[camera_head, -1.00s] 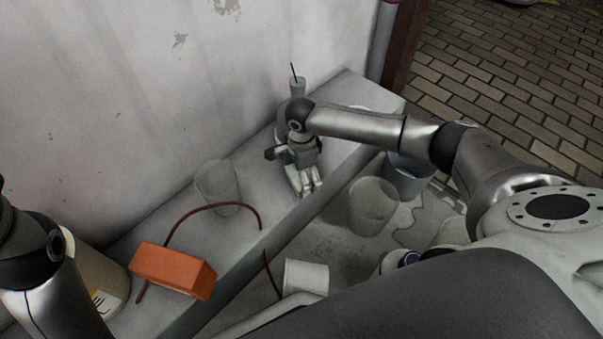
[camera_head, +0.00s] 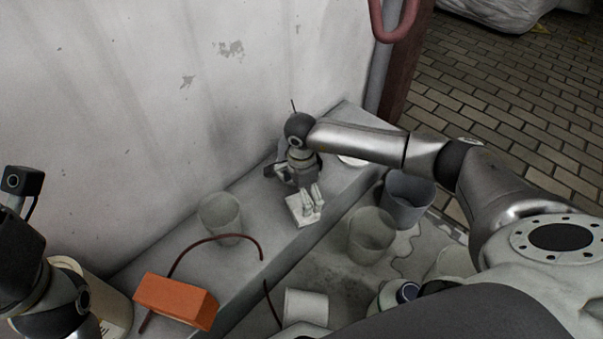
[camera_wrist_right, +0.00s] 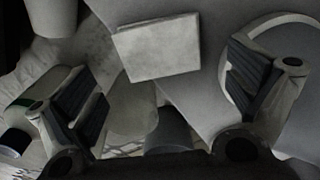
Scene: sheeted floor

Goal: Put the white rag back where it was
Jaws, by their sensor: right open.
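The white rag (camera_head: 298,212) looks like a small pale, flat square lying on the grey ledge (camera_head: 255,198). My right gripper (camera_head: 312,197) is over the rag, its fingers pointing down, partly covering it. In the right wrist view the rag (camera_wrist_right: 158,48) shows as a whole pale rectangle beyond my right gripper (camera_wrist_right: 165,98). The fingers are wide apart and nothing is between them. I cannot tell how high they are above the rag. Part of my left arm shows at the left edge of the head view, but its fingers do not.
A translucent cup (camera_head: 220,214), a dark red curved rod (camera_head: 213,238) and an orange brick (camera_head: 175,300) are on the ledge to the left. Below the ledge stand a glass-like cup (camera_head: 371,238), a grey bucket (camera_head: 408,198) and a white cup (camera_head: 305,306). A wall rises behind.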

